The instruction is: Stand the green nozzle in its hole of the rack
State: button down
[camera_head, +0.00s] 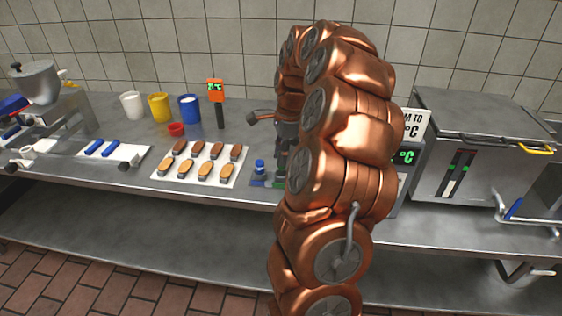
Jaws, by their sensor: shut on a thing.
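My gripper (284,148) points down over the back part of the bench, just left of my copper arm, which hides much of it. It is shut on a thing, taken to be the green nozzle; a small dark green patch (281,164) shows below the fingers. The rack (257,182) is a low bluish block on the bench, right of the tray of cakes. A blue nozzle (259,166) stands upright at its left side. The rack's right part and the hole for the green nozzle are hidden or too small to make out.
A white tray (162,172) holds several cakes left of the rack. An orange thermometer (216,92) stands behind, near blue (189,109), yellow (158,108) and white cups (132,105). A steel machine (440,150) stands at right. The bench's front edge is clear.

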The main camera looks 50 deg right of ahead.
aim_at(280, 170)
jog(key=shift+f+p, duration=0.6)
jog(key=shift+f, duration=1.15)
jog(key=shift+f, duration=0.2)
jog(key=c, duration=1)
grip_release()
jog(key=shift+o, duration=0.2)
jog(key=shift+r, duration=0.15)
